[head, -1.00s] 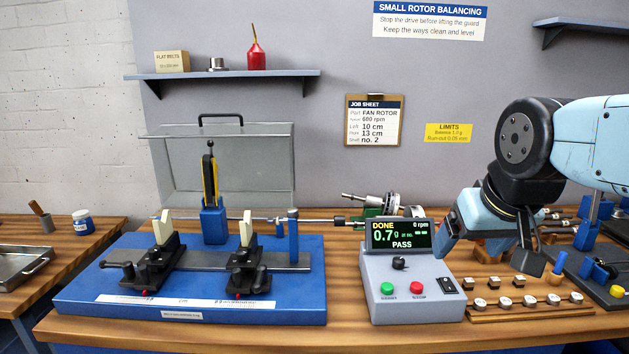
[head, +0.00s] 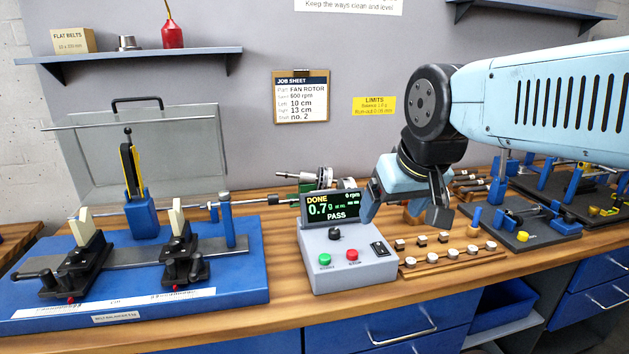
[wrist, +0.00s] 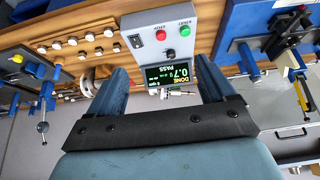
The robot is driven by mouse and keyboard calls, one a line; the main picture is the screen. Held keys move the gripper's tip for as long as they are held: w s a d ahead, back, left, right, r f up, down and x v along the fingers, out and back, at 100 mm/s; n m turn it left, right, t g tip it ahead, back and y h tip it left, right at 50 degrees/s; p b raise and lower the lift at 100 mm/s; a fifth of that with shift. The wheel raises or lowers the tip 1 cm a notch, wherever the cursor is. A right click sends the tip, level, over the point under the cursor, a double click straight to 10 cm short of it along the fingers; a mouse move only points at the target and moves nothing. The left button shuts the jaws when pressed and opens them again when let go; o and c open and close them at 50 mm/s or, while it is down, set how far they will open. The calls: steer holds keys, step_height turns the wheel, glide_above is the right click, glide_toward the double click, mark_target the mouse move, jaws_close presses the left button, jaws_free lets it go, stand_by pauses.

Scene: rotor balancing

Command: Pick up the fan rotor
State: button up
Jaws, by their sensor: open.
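My gripper (head: 405,208) is open and empty, pointing down above the bench, right of the grey control box (head: 345,256). Its two fingers also show apart in the wrist view (wrist: 162,76). A silver shafted part with a disc (head: 316,178), on something green, lies behind the control box, left of my gripper. It may be the fan rotor, but I cannot tell for sure. Its lower part is hidden by the display, which reads DONE, 0.7 g, PASS. The blue balancing stand (head: 235,288) at left carries two black supports with cream uprights and a long thin shaft behind.
A wooden rack of small weights (head: 452,256) lies right of the control box. Dark fixture plates with blue posts (head: 520,236) stand further right. A clear guard (head: 75,160) stands raised behind the balancing stand. Bare wood shows along the bench's front edge (head: 290,312).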

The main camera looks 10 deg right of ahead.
steer(key=shift+w+r, duration=0.1)
steer(key=w+r+n+g, duration=0.1)
steer(key=w+r+n, duration=0.45)
steer(key=w, duration=0.85)
steer(key=n+g, duration=0.3)
steer(key=n, duration=0.7)
glide_above(312, 173)
steer(key=f, duration=2.1)
steer(key=shift+s+a, duration=0.3)
steer(key=shift+s, duration=0.05)
steer(key=shift+w+d+f, duration=0.15)
steer(key=shift+f, duration=0.7)
steer(key=shift+w+d+f, duration=0.1)
steer(key=shift+w+f, duration=0.05)
steer(key=shift+f, duration=0.75)
steer(key=shift+w+d+f, duration=0.15)
steer(key=shift+f, duration=0.7)
steer(key=shift+c, duration=0.5)
